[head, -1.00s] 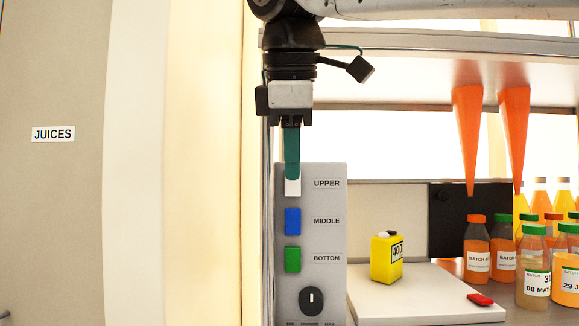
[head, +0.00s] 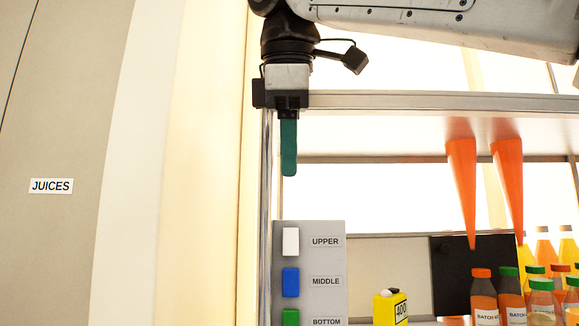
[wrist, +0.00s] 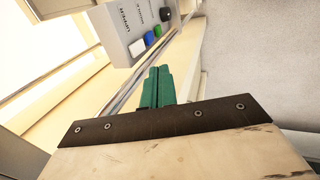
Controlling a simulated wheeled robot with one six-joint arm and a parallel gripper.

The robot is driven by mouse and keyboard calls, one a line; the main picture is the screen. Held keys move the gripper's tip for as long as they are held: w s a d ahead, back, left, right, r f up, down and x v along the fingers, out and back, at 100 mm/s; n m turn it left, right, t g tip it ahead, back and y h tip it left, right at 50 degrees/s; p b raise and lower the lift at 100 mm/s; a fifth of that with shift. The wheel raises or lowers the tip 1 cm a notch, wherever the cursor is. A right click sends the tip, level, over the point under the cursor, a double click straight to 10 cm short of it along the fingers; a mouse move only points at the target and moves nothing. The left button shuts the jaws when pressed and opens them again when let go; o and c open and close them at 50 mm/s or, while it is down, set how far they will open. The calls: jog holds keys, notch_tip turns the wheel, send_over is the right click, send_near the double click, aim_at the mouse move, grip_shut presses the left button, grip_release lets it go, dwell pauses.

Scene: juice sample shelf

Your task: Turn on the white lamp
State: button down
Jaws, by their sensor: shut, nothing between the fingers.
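A grey control panel (head: 326,262) carries a white button (head: 290,241) labelled UPPER, a blue button (head: 290,282) labelled MIDDLE and a green button (head: 291,317) labelled BOTTOM. The panel's lower part is cut off in the head view. My gripper (head: 289,174) has green fingers pressed together with nothing between them. In the head view it points down, above the white button with a gap. In the wrist view the gripper (wrist: 158,72) is apart from the panel, and the white button (wrist: 137,47) shows beyond the fingertips. I cannot make out a separate white lamp.
The shelf's metal upright and upper board (head: 430,101) are close to my gripper. Orange cones (head: 462,185) hang to the right. A yellow container (head: 390,308) and several juice bottles (head: 484,298) stand at the lower right. A JUICES sign (head: 51,186) is on the left wall.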

aim_at(290, 236)
jog(key=shift+s+f+g, duration=0.1)
jog(key=shift+f+g, duration=0.2)
jog(key=shift+f, duration=0.15)
jog(key=x, duration=0.3)
jog(key=w+x, duration=0.1)
jog(key=x, duration=0.3)
jog(key=w+x, duration=0.1)
jog(key=x, duration=0.3)
jog(key=shift+w+r, duration=0.2)
jog(key=shift+r, duration=0.1)
jog(key=shift+w, duration=0.7)
jog(key=shift+f, duration=0.1)
jog(key=shift+w+f+t, duration=0.1)
jog(key=shift+w+t, duration=0.1)
jog(key=shift+t, duration=0.3)
